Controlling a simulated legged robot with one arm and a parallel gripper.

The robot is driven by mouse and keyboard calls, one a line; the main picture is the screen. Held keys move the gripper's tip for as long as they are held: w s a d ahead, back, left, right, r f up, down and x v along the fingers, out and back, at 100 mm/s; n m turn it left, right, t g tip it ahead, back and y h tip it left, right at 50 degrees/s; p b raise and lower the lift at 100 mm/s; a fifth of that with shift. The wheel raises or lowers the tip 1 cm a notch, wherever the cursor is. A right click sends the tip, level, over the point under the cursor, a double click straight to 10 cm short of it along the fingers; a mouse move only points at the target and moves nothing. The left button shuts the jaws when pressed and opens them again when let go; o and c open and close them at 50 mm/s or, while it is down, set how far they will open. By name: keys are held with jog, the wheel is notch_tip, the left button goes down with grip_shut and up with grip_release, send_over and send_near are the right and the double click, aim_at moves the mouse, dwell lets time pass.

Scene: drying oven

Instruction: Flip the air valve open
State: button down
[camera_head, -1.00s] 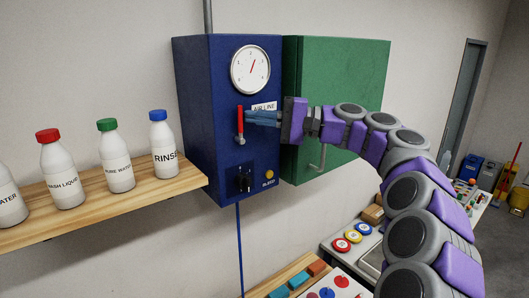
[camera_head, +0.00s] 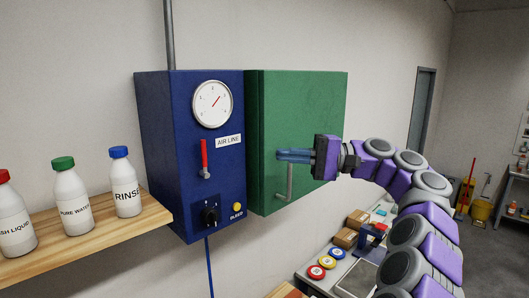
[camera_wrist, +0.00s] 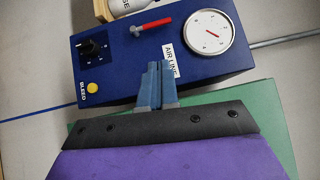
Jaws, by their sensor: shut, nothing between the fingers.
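The air valve is a red lever (camera_head: 204,154) on the front of the blue AIR LINE box (camera_head: 165,140). It stands upright, with its pivot at the bottom, below and left of the label. The wrist view shows the red lever (camera_wrist: 152,27) sideways, with its free end toward the gauge. My gripper (camera_head: 279,156) is shut and empty. It is in front of the green cabinet, to the right of the lever and apart from it. In the wrist view the blue fingers (camera_wrist: 157,66) are together, near the AIR LINE label.
A round gauge (camera_head: 212,104) sits above the lever. A black knob (camera_head: 209,215) and a yellow BLEED button (camera_head: 237,207) sit below it. The green cabinet (camera_head: 310,105) with a grey handle (camera_head: 290,182) adjoins on the right. A shelf (camera_head: 100,238) with bottles is at left.

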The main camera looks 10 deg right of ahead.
jog(key=shift+p+v, duration=0.3)
jog(key=shift+v, duration=0.9)
jog(key=s+a+f+n+g+h+b, duration=0.1)
jog(key=s+a+f+g+h+b, duration=0.15)
jog(key=s+a+f+b, duration=0.5)
jog(key=s+a+f+g+h+b, duration=0.25)
jog(key=s+a+f, duration=0.25)
jog(key=a+f, duration=0.65)
jog(key=s+a+f+h+b, duration=0.2)
jog(key=s+f+h+b, duration=0.15)
jog(key=s+f, duration=0.4)
jog(key=s+d+f+h+b, duration=0.3)
jog(key=s+d+f, duration=0.2)
jog(key=f, duration=0.5)
jog(key=s+d+f+n+h+b, duration=0.1)
jog(key=s+d+f+h+b, duration=0.2)
jog(key=s+f, duration=0.5)
jog(key=s+d+f+n+h+b, duration=0.1)
jog(key=s+d+f+h+b, duration=0.2)
jog(key=f, duration=1.1)
jog(key=s+d+b, duration=0.2)
jog(key=s+d, duration=0.2)
jog(key=shift+f+h, duration=0.2)
jog(key=shift+h, duration=0.15)
